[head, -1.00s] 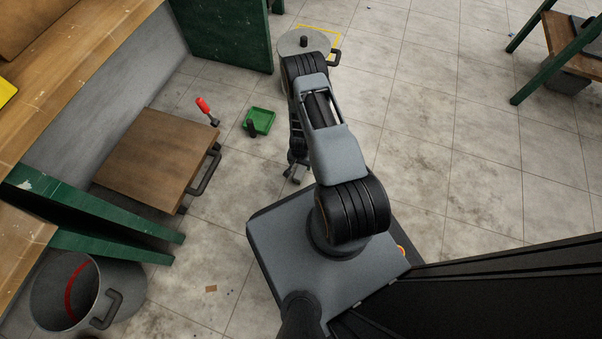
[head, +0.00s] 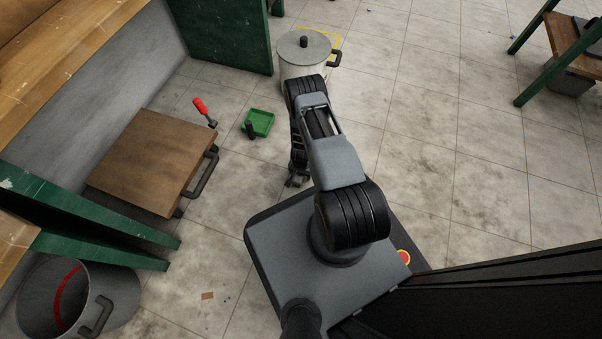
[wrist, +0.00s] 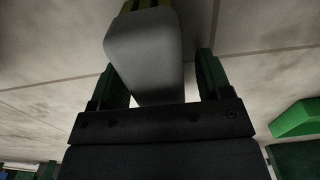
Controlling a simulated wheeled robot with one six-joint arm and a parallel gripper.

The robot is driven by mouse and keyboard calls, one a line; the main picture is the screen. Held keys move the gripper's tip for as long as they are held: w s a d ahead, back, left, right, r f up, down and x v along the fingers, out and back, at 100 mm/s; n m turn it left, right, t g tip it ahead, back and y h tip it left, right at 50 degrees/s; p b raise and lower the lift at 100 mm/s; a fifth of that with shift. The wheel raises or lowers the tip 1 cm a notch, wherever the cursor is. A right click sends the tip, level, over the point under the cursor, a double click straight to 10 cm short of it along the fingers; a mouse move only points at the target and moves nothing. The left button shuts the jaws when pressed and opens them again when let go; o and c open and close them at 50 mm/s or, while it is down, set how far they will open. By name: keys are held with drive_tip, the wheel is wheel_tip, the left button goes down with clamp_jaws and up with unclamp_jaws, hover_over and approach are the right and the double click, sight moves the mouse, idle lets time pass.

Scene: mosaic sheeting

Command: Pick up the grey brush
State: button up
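A smooth grey block with yellow and dark stripes at its far end, seemingly the grey brush (wrist: 145,50), fills the upper middle of the wrist view. My gripper (wrist: 160,78) has its two dark green fingers spread on either side of it. A gap shows between the grey body and the right finger; contact on the left is unclear. In the head view my gripper (head: 297,181) is low near the floor, just beyond my base. The brush cannot be made out there, largely hidden by my arm.
A green dustpan (head: 260,122) lies on the floor left of my arm.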

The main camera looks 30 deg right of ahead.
drive_tip(key=c, duration=1.1)
drive_tip(key=shift+r, duration=0.1)
